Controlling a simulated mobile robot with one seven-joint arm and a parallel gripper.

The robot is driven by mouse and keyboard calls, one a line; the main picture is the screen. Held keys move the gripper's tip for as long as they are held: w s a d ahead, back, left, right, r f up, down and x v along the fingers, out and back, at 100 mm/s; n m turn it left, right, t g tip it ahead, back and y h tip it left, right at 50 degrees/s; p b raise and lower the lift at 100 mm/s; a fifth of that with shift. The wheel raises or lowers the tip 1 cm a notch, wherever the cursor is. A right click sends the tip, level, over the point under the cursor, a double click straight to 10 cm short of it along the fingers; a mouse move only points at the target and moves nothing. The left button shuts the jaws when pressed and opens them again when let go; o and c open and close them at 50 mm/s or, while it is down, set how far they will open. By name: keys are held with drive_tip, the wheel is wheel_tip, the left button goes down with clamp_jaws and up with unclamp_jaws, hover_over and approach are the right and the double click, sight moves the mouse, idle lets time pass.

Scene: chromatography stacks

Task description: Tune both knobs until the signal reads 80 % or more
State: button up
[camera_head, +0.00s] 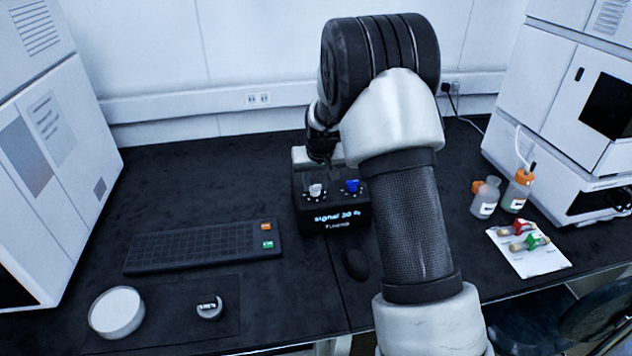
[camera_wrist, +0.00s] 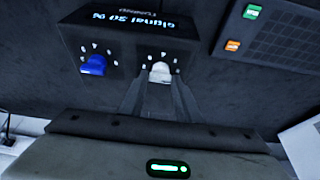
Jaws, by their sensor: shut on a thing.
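The black tuner box (camera_head: 334,219) stands on the bench in the head view. Its lit display reads "signal 30 %" or "20 %"; the first digit is hard to tell. A white knob (camera_head: 316,190) is on its left and a blue knob (camera_head: 352,186) on its right. In the wrist view the box is upside down, with the blue knob (camera_wrist: 94,65) at left and the white knob (camera_wrist: 160,72) at centre. My gripper (camera_wrist: 160,82) is shut on the white knob, its fingers on either side of it. Nothing touches the blue knob.
A black keyboard-like block (camera_head: 205,246) with orange and green keys lies left of the box. A dark mouse (camera_head: 356,264) lies in front. Bottles (camera_head: 485,197) and a white sheet (camera_head: 528,252) with vials are at right. White instruments stand on both sides.

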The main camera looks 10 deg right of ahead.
idle(0.3)
drive_tip(key=o, duration=1)
drive_tip(key=shift+o, duration=0.2)
drive_tip(key=p+v, duration=0.1)
drive_tip(key=v, duration=1.6)
drive_tip(key=shift+r, duration=0.25)
